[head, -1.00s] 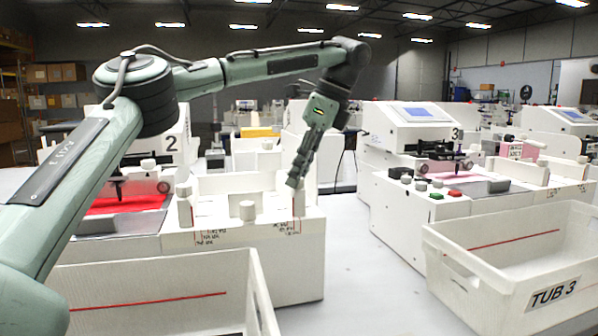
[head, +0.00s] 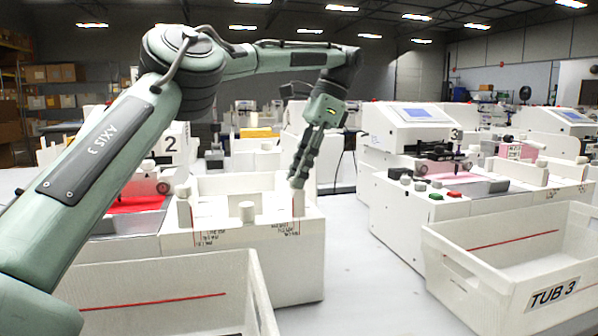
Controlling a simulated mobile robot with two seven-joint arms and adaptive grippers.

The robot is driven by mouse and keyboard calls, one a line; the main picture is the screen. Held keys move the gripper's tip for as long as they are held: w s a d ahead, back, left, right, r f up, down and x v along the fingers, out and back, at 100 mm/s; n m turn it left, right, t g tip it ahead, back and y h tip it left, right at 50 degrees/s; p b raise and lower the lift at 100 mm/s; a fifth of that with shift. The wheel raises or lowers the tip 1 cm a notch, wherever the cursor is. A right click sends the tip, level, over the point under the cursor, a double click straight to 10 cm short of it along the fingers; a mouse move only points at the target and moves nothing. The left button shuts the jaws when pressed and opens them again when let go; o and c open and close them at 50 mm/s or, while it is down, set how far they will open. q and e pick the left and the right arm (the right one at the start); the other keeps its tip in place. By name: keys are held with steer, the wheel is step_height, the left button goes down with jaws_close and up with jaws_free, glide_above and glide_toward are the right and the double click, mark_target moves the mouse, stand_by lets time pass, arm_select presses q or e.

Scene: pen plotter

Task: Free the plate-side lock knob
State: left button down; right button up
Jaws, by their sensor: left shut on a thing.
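Plotter 2 (head: 205,262) is a white machine in the left middle, with red material at its left. On its top front are a left knob on a post (head: 184,208), a low middle knob (head: 247,211) and a right post (head: 298,204). My left gripper (head: 297,182) points down and is shut at the top of the right post, apparently on its knob. The fingers hide most of that knob. No label tells which knob is the plate-side one. My right gripper is not in view.
A white tub (head: 150,285) stands in front of plotter 2, below my left arm. Plotter 3 (head: 412,215) is at the right, with TUB 3 (head: 555,290) in front of it. Bare pale table (head: 365,285) lies between them.

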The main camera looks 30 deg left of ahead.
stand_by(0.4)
arm_select(q)
steer(key=c, duration=1.3)
jaws_free()
steer(key=shift+o, duration=0.2)
